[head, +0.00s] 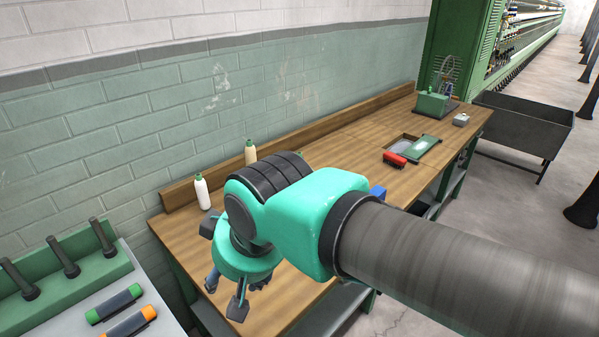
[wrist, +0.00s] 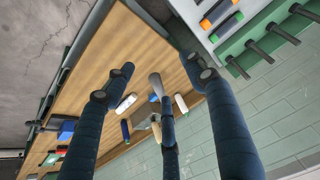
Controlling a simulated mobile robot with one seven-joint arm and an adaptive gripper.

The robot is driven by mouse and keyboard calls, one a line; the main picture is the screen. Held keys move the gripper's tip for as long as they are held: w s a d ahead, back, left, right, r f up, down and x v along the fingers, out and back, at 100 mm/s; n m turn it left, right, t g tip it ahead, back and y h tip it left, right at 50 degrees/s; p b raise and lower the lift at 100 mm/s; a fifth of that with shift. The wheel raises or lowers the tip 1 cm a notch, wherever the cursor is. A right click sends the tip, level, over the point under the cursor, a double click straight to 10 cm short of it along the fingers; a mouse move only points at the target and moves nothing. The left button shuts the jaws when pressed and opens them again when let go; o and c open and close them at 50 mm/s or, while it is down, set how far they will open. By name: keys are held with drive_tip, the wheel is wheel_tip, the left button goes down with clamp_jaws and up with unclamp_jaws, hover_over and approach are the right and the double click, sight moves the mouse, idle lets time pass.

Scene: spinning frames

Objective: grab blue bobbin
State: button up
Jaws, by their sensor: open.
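My gripper (head: 240,295) hangs over the near left end of the wooden workbench (head: 165,232), and its fingers are spread apart with nothing seen between them. The wrist view shows its dark fingers (wrist: 160,88) over the bench. In that view a small blue piece (wrist: 126,131) lies on the bench beyond the fingers, left of the middle finger. Another small blue patch (wrist: 153,98) shows beside the middle finger, partly hidden. I cannot tell which of these is the blue bobbin. In the head view my arm and gripper hide this part of the bench.
A white bobbin (head: 202,192) and a cream one (head: 250,151) stand along the wall side. A blue block (head: 378,192) and a red object (head: 394,160) lie farther along the bench. A green-ended bobbin (head: 115,303) and an orange-ended one (head: 129,324) lie on the grey surface at left.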

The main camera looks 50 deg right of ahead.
drive_tip(key=w+d+r+m+g+p, duration=0.1)
drive_tip(key=w+d+r+m+p, duration=0.3)
drive_tip(key=w, duration=0.5)
drive_tip(key=w+d+r+m+p, duration=0.2)
drive_tip(key=w+d+r+m, duration=0.1)
drive_tip(key=w+d+r, duration=0.4)
drive_tip(key=w+d+m+g+h+p, duration=0.15)
drive_tip(key=w+d+m+p, duration=0.5)
drive_tip(key=w+d, duration=0.75)
drive_tip(key=m+g+y+p, duration=0.2)
drive_tip(key=m+g+p, duration=0.1)
drive_tip(key=m+p, duration=1)
approach(300, 153)
drive_tip(key=shift+m+h, duration=0.25)
drive_tip(key=shift+m, duration=0.1)
wheel_tip(300, 153, down, 5)
drive_tip(key=shift+a+f+b, duration=0.15)
drive_tip(key=shift+b, duration=0.55)
drive_tip(key=shift+f, duration=0.2)
